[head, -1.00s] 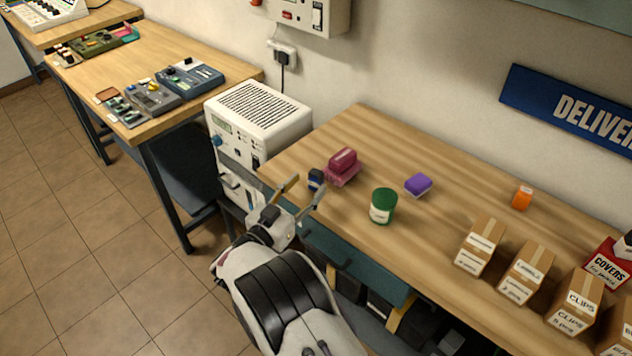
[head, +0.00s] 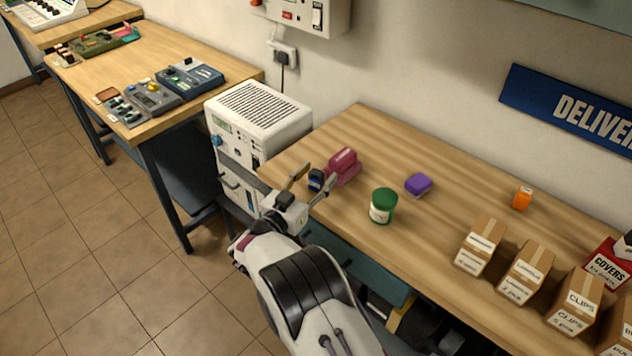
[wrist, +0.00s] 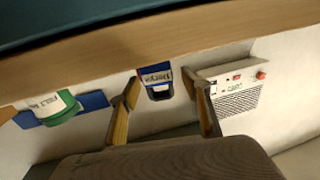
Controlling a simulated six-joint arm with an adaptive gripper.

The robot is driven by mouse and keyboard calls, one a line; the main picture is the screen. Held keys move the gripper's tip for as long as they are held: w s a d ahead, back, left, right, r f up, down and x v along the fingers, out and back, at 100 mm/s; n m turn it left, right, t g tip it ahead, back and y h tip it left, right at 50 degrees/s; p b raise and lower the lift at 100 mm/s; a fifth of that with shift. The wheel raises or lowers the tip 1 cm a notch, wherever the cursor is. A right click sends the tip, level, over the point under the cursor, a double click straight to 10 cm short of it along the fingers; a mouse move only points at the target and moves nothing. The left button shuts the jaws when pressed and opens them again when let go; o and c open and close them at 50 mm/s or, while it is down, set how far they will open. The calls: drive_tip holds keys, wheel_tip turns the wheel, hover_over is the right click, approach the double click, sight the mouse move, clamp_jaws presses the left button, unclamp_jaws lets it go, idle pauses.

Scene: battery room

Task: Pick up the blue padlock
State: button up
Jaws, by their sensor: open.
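The blue padlock (head: 316,180) is a small dark blue block with a pale label, near the left front edge of the wooden bench (head: 440,240). In the wrist view the padlock (wrist: 158,81) shows its blue and white label and lies ahead, between the two fingers. My gripper (head: 314,183) is open, with one finger on each side of the padlock in the head view. I cannot tell whether either finger touches it.
A green-lidded tub (head: 383,206) and a purple block (head: 418,184) lie further right. A white machine (head: 258,118) stands left of the bench. Several cartons (head: 480,246) stand at the right.

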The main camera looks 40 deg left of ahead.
sight(316, 171)
drive_tip(key=c, duration=1.3)
drive_tip(key=shift+r, duration=0.1)
drive_tip(key=shift+r, duration=4.9)
